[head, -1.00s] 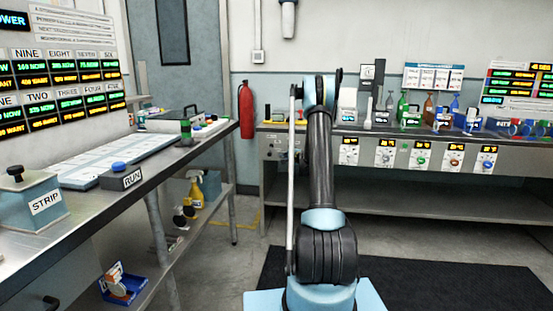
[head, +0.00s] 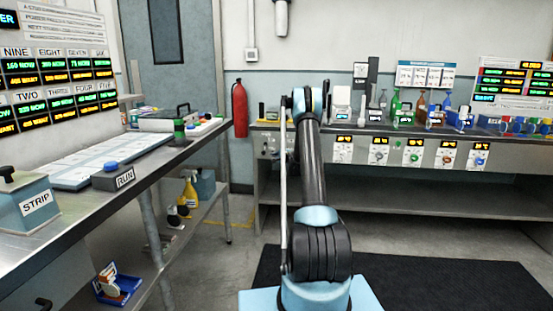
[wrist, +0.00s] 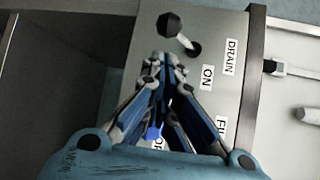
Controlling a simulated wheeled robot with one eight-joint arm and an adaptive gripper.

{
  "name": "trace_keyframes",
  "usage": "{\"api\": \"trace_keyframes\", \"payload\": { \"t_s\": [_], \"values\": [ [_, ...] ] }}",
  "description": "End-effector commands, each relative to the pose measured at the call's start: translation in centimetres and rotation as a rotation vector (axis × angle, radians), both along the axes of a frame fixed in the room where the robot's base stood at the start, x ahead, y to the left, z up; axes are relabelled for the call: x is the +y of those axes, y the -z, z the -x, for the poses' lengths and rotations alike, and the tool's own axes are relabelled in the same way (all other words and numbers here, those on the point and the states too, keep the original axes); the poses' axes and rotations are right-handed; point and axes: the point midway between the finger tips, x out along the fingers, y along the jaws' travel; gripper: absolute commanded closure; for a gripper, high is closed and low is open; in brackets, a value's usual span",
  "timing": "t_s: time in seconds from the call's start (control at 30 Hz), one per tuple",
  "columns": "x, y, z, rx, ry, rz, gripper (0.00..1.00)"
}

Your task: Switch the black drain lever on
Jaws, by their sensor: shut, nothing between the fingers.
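The black drain lever (wrist: 169,25) shows near the top of the wrist view. Its round knob sits on a thin rod that leans up and left out of a dark hole in a grey panel (wrist: 250,85). A DRAIN label (wrist: 231,57) and an ON label (wrist: 207,77) are right of and below the lever. My gripper (wrist: 165,62) is shut and empty, its tips just below the knob in the picture. Whether they touch the lever cannot be told. In the head view my arm hides the gripper and the lever.
A FILL label (wrist: 220,127) is partly hidden by my fingers, with a bright blue patch (wrist: 152,132) between them. The back bench (head: 400,180) carries bottles and dial modules. A side bench with a RUN box (head: 118,178) stands left. A dark mat (head: 430,282) covers the floor at right.

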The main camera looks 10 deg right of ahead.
Motion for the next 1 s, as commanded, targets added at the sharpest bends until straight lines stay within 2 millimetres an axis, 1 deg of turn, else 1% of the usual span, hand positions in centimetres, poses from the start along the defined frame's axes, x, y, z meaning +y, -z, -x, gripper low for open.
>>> {"api": "trace_keyframes", "payload": {
  "t_s": [0.03, 0.2, 0.4, 0.83, 0.93, 1.0],
  "values": [
    [0.3, 0.2, -0.9, 0.000, -0.001, 0.001, 1.00],
    [1.1, 0.6, -3.0, 0.000, 0.000, 0.001, 1.00],
    [1.6, 0.9, -4.3, 0.000, 0.000, 0.001, 1.00],
    [1.6, 0.9, -4.5, 0.001, 0.001, 0.001, 1.00],
    [1.2, 0.8, -4.5, 0.006, 0.004, -0.001, 1.00],
    [0.6, 0.7, -4.4, 0.017, 0.009, -0.004, 1.00]
  ]
}}
